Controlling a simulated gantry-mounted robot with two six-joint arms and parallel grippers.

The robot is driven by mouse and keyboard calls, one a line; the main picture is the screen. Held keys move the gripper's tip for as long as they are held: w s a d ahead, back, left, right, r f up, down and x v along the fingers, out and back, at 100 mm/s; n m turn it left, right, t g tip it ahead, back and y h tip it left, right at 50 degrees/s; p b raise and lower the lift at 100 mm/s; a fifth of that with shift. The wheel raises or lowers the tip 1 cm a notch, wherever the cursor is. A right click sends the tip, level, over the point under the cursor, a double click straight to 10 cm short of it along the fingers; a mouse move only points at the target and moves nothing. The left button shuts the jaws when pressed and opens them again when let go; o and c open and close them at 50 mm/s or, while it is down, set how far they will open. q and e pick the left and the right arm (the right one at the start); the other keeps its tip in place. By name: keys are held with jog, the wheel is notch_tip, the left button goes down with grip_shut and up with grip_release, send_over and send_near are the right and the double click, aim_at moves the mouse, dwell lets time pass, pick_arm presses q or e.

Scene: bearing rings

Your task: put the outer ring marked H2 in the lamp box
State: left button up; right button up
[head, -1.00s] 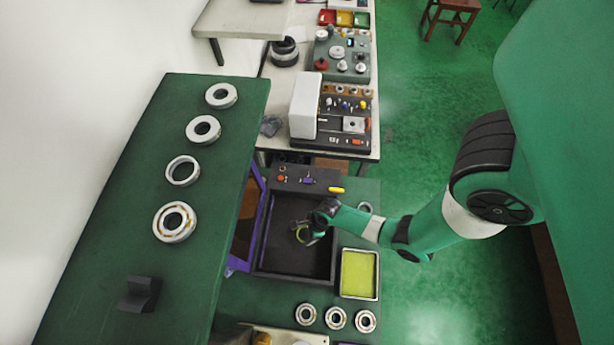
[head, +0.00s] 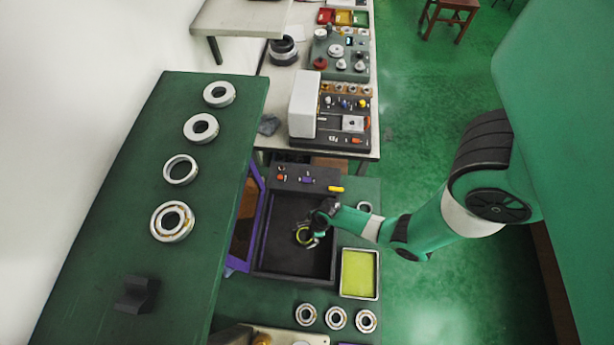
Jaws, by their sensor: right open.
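The lamp box is a dark open box (head: 275,258) with a purple-framed door at its left side and a panel of small knobs behind it. My right gripper (head: 311,237) reaches in over the box from the right. Its jaws are open, right at the ring and partly covering it; whether they touch it cannot be told. My left gripper is not in view.
Several pale rings, one at the front (head: 156,222), lie on the green table (head: 95,240) at left, with a black block (head: 135,295). A yellow-floored tray (head: 377,285) stands right of the box. Three bearings (head: 336,328) lie in front; another ring (head: 364,207) lies behind the arm.

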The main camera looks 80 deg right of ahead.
jog(key=p+v, duration=0.5)
jog(key=v, duration=0.1)
jog(key=shift+r, duration=0.4)
jog(key=shift+f, duration=0.1)
